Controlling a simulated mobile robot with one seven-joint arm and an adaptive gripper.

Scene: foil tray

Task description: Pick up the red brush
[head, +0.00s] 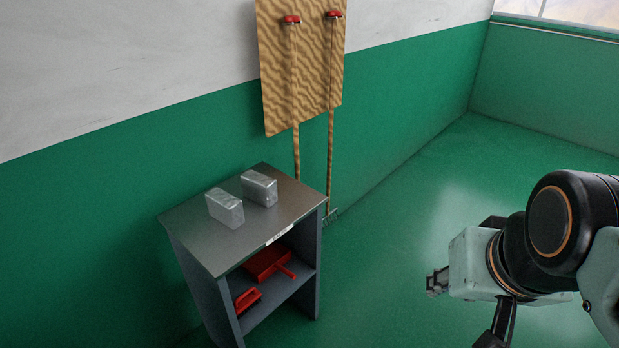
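A red item with a looped handle, which looks like the brush (248,300), lies at the front left of the open shelf inside a small grey cabinet (312,290). A red dustpan (266,262) lies behind it to the right, its handle pointing to the front right. The cabinet top and side partly hide the shelf's inside. My gripper (434,283) is at the right, well apart from the cabinet and the brush. Its fingers are small and seen from the side, so their opening cannot be told.
Two silver foil blocks (226,208) (259,188) stand on the cabinet top (205,240). Two long-handled tools with red hangers (291,20) (334,14) hang on a wooden wall board (311,75) behind. The green floor (400,215) right of the cabinet is clear.

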